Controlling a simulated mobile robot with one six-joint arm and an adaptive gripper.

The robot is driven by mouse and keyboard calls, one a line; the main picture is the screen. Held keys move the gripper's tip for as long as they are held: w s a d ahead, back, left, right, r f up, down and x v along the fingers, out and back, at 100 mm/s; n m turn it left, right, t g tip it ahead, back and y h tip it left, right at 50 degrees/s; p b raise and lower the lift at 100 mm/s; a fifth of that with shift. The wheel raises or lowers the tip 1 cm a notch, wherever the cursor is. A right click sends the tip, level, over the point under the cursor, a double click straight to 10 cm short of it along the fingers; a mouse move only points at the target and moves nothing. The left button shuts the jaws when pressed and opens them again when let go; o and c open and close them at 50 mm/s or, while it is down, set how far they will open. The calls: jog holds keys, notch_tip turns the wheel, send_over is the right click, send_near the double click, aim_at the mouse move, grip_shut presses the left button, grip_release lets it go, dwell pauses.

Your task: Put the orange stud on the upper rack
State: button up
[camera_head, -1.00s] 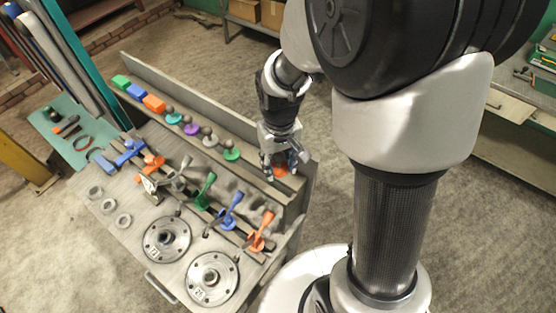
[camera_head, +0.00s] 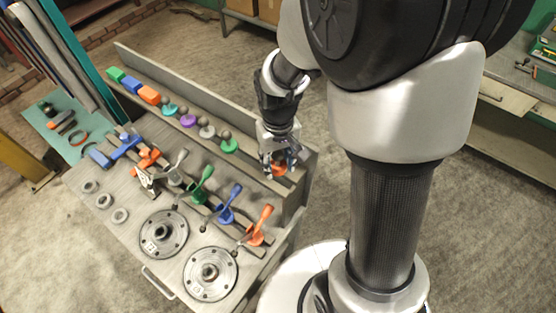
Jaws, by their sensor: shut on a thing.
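The orange stud (camera_head: 280,169) shows between the fingers of my gripper (camera_head: 277,164), at the right end of the upper rack (camera_head: 252,167). My gripper points down and is shut on the stud. The fingers hide part of the stud. I cannot tell whether its base touches the rack or is slightly above it. A green stud (camera_head: 229,146) stands on the rack to the left of my gripper, with white, purple and teal studs further left.
Blue, green and orange levers (camera_head: 260,227) stand on the lower rail in front. Two round flanges (camera_head: 210,272) and several small rings (camera_head: 104,201) lie on the bench. A raised board (camera_head: 210,95) runs behind the upper rack.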

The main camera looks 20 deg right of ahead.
jog(key=shift+f, duration=0.2)
dwell(0.3)
jog(key=shift+f+b, duration=1.9)
jog(key=shift+f, duration=0.25)
jog(key=o, duration=0.8)
jog(key=shift+r, duration=0.15)
jog(key=shift+r+p, duration=3)
jog(key=shift+r, duration=0.65)
